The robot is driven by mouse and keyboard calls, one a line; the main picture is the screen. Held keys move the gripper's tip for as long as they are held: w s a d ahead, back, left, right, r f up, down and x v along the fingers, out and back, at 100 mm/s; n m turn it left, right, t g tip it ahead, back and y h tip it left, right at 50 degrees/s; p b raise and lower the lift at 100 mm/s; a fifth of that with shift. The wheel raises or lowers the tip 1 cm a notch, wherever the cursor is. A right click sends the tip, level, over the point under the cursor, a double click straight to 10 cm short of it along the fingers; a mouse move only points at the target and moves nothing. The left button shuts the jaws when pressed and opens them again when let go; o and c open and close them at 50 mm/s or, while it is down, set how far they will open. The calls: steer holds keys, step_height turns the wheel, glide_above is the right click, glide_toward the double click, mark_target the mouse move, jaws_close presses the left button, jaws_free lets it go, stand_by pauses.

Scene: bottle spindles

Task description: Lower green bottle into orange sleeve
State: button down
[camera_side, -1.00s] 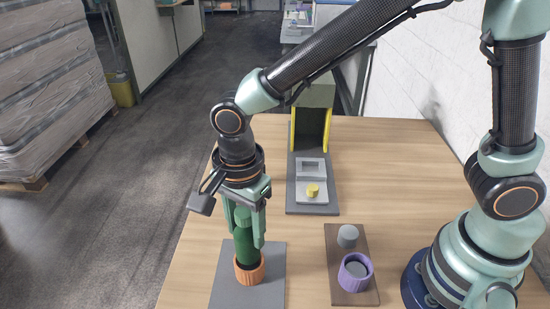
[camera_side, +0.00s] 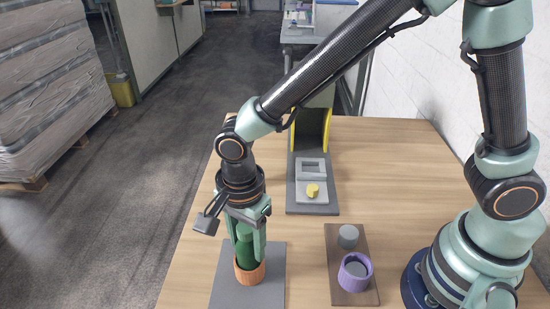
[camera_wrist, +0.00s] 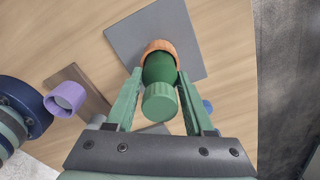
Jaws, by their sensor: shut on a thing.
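The green bottle (camera_side: 245,243) stands roughly upright with its lower part inside the orange sleeve (camera_side: 251,273). In the wrist view the bottle's ribbed cap (camera_wrist: 160,103) faces me and its dark green body goes into the orange sleeve (camera_wrist: 158,45). My gripper (camera_side: 247,246) is above the sleeve, with its two green fingers on either side of the bottle, shut on it. In the wrist view my gripper (camera_wrist: 158,75) also has a finger on each side. The bottle's bottom is hidden by the sleeve.
The sleeve sits on a grey plate (camera_side: 232,290). To its right, a brown board (camera_side: 333,262) carries a purple ring (camera_side: 355,272) and a grey knob (camera_side: 348,236). Behind, a dark base holds a yellow-edged chute (camera_side: 312,130) and a small yellow piece (camera_side: 313,190).

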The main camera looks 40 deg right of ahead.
steer(key=shift+f, duration=0.95)
steer(key=shift+f, duration=0.1)
stand_by(0.5)
steer(key=shift+c, duration=1)
jaws_free()
steer(key=shift+r, duration=5.1)
